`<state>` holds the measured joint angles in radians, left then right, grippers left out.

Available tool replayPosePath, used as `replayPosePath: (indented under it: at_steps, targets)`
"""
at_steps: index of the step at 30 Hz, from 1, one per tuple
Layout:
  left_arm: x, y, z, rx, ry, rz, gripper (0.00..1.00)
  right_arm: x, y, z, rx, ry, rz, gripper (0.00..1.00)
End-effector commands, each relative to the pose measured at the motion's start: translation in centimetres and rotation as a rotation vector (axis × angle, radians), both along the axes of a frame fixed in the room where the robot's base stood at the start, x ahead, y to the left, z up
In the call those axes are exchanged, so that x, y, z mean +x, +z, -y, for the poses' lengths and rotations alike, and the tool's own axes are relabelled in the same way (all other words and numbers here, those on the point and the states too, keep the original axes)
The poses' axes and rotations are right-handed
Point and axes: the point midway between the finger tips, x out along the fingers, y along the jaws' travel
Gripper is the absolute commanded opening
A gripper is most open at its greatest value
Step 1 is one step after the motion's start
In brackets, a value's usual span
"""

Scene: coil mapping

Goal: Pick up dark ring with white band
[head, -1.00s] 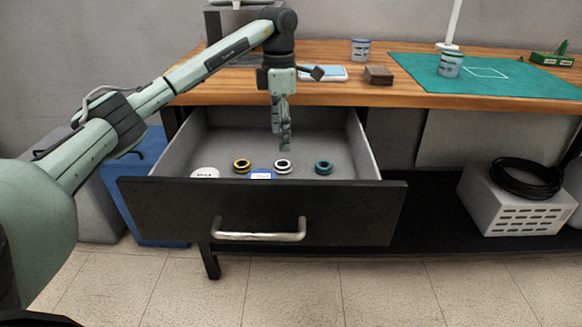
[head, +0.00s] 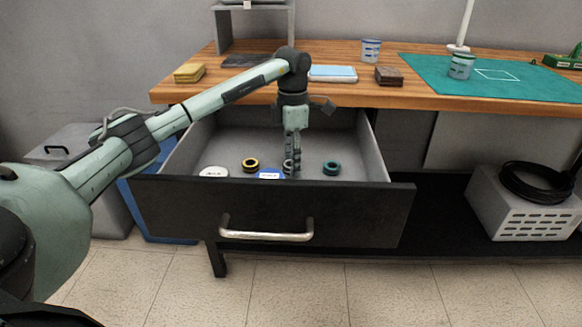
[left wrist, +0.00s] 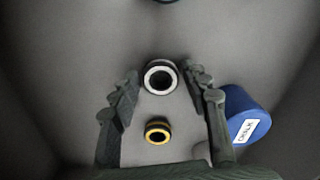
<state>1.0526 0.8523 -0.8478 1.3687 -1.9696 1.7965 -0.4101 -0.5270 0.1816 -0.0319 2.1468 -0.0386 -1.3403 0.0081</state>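The dark ring with white band (head: 287,166) lies on the floor of the open drawer (head: 190,150), partly hidden behind my left gripper (head: 292,172) in the head view. In the left wrist view, the ring (left wrist: 160,77) sits between the two fingertips of my left gripper (left wrist: 162,79), with a gap on each side. The gripper is open, points down and holds nothing. My right gripper is not in view.
Beside it in the drawer lie a yellow-banded ring (head: 250,165), a teal ring (head: 331,168), a blue chalk container (head: 270,174) and a white round item (head: 213,172). The drawer front (head: 350,212) and the wooden tabletop (head: 420,98) border the space.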

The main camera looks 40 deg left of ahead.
Motion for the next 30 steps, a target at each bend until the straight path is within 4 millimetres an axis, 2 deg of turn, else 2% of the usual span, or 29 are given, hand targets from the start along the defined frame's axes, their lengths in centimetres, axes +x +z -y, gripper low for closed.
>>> replayPosePath:
  at_steps: [1,8,16,20,23,27,30]
  targets:
    - [0.0,0.0,0.0,0.0,0.0,0.0,0.36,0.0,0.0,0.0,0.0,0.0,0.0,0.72]
    - [0.0,0.0,0.0,0.0,0.0,0.0,0.07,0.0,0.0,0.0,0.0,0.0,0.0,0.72]
    - [0.0,0.2,0.0,-0.001,0.0,0.001,0.07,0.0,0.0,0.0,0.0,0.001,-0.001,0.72]
    - [0.0,0.9,0.0,-0.001,0.0,0.002,0.07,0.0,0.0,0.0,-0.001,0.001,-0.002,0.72]
    - [0.1,2.0,0.0,0.0,0.0,0.004,0.07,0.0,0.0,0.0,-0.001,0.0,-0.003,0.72]
    - [-0.1,4.6,-0.1,0.002,0.0,0.004,0.07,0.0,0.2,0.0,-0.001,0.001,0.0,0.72]
    - [-2.4,5.6,-1.4,0.005,0.001,0.002,0.07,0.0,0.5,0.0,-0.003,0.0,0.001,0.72]
